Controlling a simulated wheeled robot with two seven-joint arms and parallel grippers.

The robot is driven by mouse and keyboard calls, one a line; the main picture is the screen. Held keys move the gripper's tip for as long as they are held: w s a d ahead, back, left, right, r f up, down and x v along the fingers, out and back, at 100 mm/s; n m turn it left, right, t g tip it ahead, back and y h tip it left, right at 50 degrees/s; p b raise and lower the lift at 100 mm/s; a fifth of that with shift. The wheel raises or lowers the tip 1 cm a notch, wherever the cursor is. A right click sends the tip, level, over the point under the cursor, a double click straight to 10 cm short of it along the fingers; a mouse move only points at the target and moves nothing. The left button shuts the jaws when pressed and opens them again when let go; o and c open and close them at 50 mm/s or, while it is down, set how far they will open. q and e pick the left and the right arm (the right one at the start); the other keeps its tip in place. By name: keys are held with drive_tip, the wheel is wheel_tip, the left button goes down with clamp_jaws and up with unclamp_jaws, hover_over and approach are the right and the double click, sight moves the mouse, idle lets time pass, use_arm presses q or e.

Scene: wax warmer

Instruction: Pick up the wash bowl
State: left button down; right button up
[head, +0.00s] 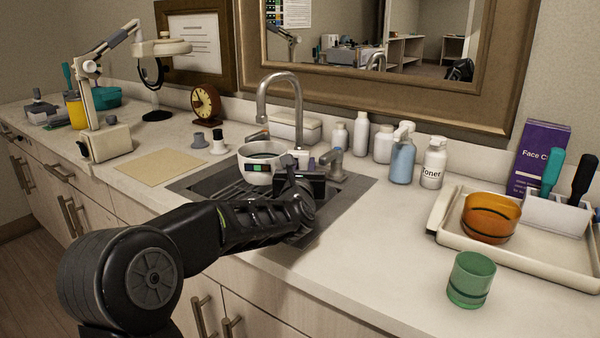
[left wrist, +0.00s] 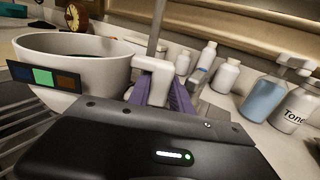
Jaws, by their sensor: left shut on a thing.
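A white round bowl (head: 262,162) with a small dark, green-centred panel on its side is at the sink, in the middle of the head view. In the left wrist view the bowl (left wrist: 75,60) fills the upper left, and its panel shows blue, green and brown squares. My left gripper (head: 304,160) is at the bowl's right side. Its purple finger pads (left wrist: 162,88) are shut on the bowl's white handle. The bowl looks upright over the sink; I cannot tell whether it touches the sink. My right gripper is out of view.
The dark sink (head: 345,196) and its tall faucet (head: 280,80) surround the bowl closely. Several bottles (head: 403,155) stand behind to the right. A tray (head: 530,250) with an orange bowl (head: 490,218) and a green cup (head: 471,280) are at right. The front counter between is clear.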

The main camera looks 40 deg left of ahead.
use_arm(q)
wheel_tip(320, 180, up, 8)
drive_tip(key=shift+p, duration=0.7)
